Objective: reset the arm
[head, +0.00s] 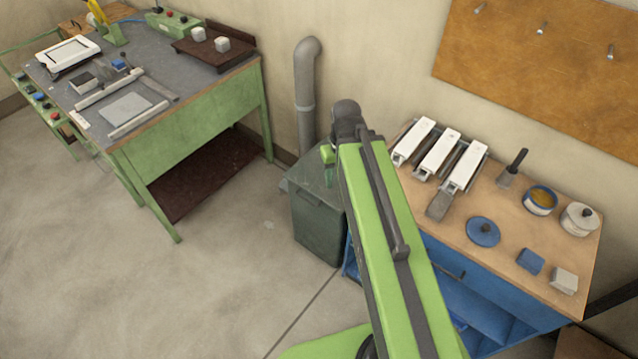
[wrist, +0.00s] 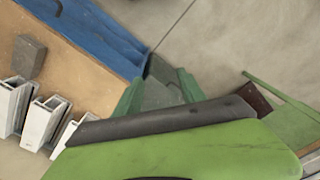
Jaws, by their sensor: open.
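My arm reaches up through the middle of the head view, with its green link and dark wrist joint in front of the wall. My gripper (head: 328,165) is small and partly hidden at the arm's far end, above the dark green bin (head: 316,222). In the wrist view, my gripper (wrist: 159,88) shows two green fingers spread apart with nothing between them, over the bin. My green and dark grey link covers the lower part of that view. The gripper is open and empty.
A wooden-topped blue bench (head: 505,225) stands right, bearing three white profiles (head: 438,154), a brush (head: 512,168), tins, a blue disc (head: 483,232) and small blocks. A green workbench (head: 190,118) stands left. A grey pipe (head: 304,90) rises behind the bin. Floor at left is clear.

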